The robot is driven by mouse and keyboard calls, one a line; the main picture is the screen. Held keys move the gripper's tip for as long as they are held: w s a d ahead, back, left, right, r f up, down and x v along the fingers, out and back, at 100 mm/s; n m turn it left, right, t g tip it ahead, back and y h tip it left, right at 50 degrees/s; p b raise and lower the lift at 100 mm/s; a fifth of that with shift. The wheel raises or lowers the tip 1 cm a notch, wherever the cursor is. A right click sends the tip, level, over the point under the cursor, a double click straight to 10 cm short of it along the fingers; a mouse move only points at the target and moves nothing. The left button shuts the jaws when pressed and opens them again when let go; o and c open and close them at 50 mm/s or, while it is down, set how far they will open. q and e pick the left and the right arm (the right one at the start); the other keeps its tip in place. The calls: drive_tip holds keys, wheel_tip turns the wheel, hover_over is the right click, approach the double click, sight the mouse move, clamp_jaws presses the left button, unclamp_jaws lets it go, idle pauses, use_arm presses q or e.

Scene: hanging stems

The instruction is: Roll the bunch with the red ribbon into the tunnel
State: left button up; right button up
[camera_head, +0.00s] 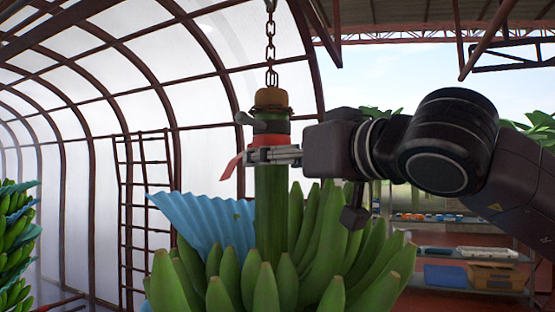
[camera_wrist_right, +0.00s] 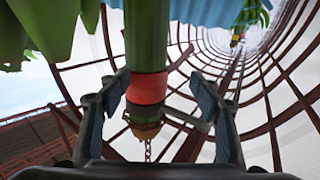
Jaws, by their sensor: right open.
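A green banana bunch (camera_head: 265,280) hangs by its thick stem (camera_head: 271,210) from a chain (camera_head: 271,45) in the head view. A red ribbon (camera_wrist_right: 147,88) is wrapped around the stem, with a loose tail at left in the head view. A blue sheet (camera_head: 205,222) sits among the bananas. My right gripper (camera_head: 268,155) comes from the right at ribbon height. In the right wrist view its fingers (camera_wrist_right: 158,88) are open, one on each side of the stem, with gaps showing. The tunnel (camera_head: 100,85), arched ribs with pale translucent covering, is at left and behind. My left gripper is out of view.
Another bunch (camera_head: 14,245) with blue sheeting hangs at the left edge. A ladder-like frame (camera_head: 145,210) stands against the tunnel side. Shelves with trays and a cardboard box (camera_head: 495,275) are at back right.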

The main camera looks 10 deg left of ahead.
drive_tip(key=v, duration=0.7)
drive_tip(key=shift+s+d, duration=0.2)
drive_tip(key=shift+d, duration=0.05)
drive_tip(key=shift+r, duration=0.1)
